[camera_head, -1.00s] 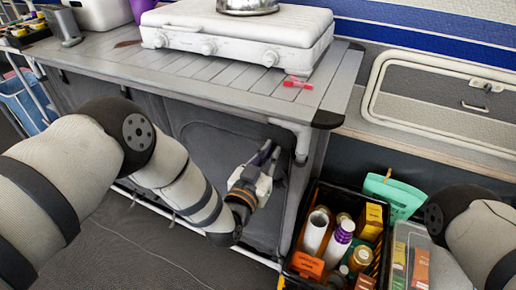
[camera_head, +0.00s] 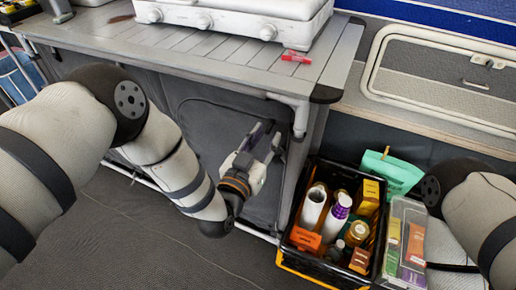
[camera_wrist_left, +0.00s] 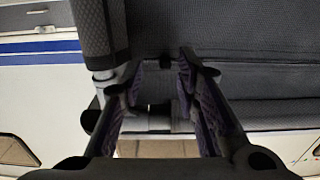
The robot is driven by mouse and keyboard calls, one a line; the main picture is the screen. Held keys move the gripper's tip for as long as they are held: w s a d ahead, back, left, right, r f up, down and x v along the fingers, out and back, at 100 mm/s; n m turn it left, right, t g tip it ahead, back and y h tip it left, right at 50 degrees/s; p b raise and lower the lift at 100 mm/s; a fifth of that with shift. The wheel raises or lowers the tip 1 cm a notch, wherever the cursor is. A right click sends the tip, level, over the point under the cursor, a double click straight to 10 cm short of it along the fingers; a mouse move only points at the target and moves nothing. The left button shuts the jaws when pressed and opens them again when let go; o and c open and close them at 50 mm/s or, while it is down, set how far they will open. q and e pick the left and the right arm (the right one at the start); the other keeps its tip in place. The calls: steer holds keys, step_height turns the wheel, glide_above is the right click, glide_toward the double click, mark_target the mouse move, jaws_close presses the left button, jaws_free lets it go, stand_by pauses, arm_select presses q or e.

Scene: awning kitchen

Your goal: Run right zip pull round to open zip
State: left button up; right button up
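A grey fabric front (camera_head: 210,135) with an arched zipped panel hangs below the slatted table top. The zip line runs round the panel's edge. I cannot make out the right zip pull. My left gripper (camera_head: 268,139) is in front of the panel's right side, near the table's right leg. Its two fingers stand apart in the left wrist view (camera_wrist_left: 160,75), with nothing visible held between them. Whether a fingertip touches the fabric cannot be told. My right arm comes in at the right; its gripper is out of view.
A white stove (camera_head: 235,18) and a small red item (camera_head: 296,57) are on the table top (camera_head: 200,60). A black crate (camera_head: 296,262) of bottles and packets stands right of the table, beside a clear box (camera_head: 405,207) and a green bag (camera_head: 392,172). Floor at the left is clear.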

arm_select(q)
steer(key=v, duration=0.8)
steer(key=shift+s, duration=0.4)
steer(key=shift+a, duration=0.15)
steer(key=s+a+f+n+g+y+p, duration=0.1)
steer(key=s+a+f+g+y+p, duration=0.1)
steer(key=s+a+f+g, duration=0.4)
steer(key=s+a+f+g+y+p, duration=0.1)
steer(key=s+f+g+p, duration=0.2)
steer(key=s, duration=0.6)
steer(key=s+a+n+g+y, duration=0.1)
steer(key=s+a+g, duration=0.2)
steer(key=s, duration=0.5)
steer(key=s+a+n+g+y+p, duration=0.1)
steer(key=s+a+g, duration=0.2)
steer(key=s, duration=0.6)
steer(key=s+a+r+n+g+y+p, duration=0.1)
steer(key=s+a+g, duration=0.3)
steer(key=s, duration=0.5)
steer(key=shift+g, duration=0.3)
arm_select(e)
steer(key=w+r+t, duration=0.2)
steer(key=w+r, duration=0.5)
steer(key=r, duration=0.1)
steer(key=shift+w+r+t, duration=0.15)
steer(key=shift+w+t, duration=0.1)
steer(key=shift+t, duration=0.15)
arm_select(q)
steer(key=shift+r, duration=0.1)
